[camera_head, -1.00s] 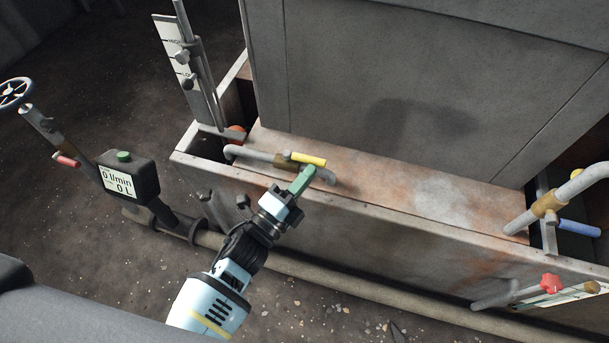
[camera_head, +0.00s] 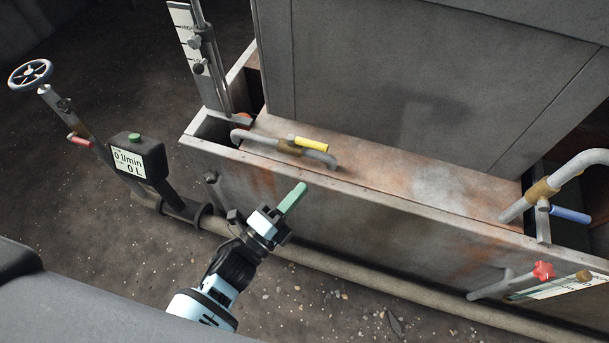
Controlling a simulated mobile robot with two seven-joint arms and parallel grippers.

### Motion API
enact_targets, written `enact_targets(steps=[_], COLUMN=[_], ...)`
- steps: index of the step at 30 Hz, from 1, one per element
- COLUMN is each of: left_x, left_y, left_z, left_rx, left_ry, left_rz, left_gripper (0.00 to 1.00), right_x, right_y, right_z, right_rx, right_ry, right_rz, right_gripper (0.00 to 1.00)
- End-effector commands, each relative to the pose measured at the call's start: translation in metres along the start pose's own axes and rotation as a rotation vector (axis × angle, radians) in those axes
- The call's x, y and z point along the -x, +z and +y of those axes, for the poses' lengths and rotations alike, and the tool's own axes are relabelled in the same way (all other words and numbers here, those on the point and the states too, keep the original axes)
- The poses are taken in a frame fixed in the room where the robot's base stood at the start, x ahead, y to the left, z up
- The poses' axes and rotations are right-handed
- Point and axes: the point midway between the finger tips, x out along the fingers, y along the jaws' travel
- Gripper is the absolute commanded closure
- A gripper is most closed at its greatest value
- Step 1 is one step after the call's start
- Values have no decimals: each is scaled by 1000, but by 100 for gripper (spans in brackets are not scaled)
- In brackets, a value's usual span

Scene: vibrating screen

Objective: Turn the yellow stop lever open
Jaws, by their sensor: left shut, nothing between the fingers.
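The yellow stop lever (camera_head: 311,143) sits on a brass valve body in a short grey pipe (camera_head: 262,141) on top of the rusty tank ledge. The lever lies roughly in line with the pipe. My left gripper (camera_head: 297,192) is shut and empty, its green fingers pointing up toward the lever. It is in front of the ledge, below the lever in the picture and clear of it. My right gripper is not in view.
A flow meter (camera_head: 128,160) and a handwheel (camera_head: 30,74) stand at the left. A blue lever (camera_head: 570,215) and a red knob (camera_head: 543,270) are at the right. A long floor pipe (camera_head: 370,282) runs along the tank's front.

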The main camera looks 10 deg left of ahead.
Motion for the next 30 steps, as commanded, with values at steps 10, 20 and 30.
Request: enact_targets(steps=[10, 20, 30], left_x=[50, 57, 63], left_y=[-19, -22, -19], left_z=[0, 1, 5], left_rx=[1, -1, 27], left_ry=[1, 0, 33], left_rz=[-1, -1, -27], left_gripper=[100, 100, 100], right_x=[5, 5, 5], right_y=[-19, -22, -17], right_z=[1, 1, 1], right_rx=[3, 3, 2], right_ry=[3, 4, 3], right_rz=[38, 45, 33], right_gripper=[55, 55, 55])
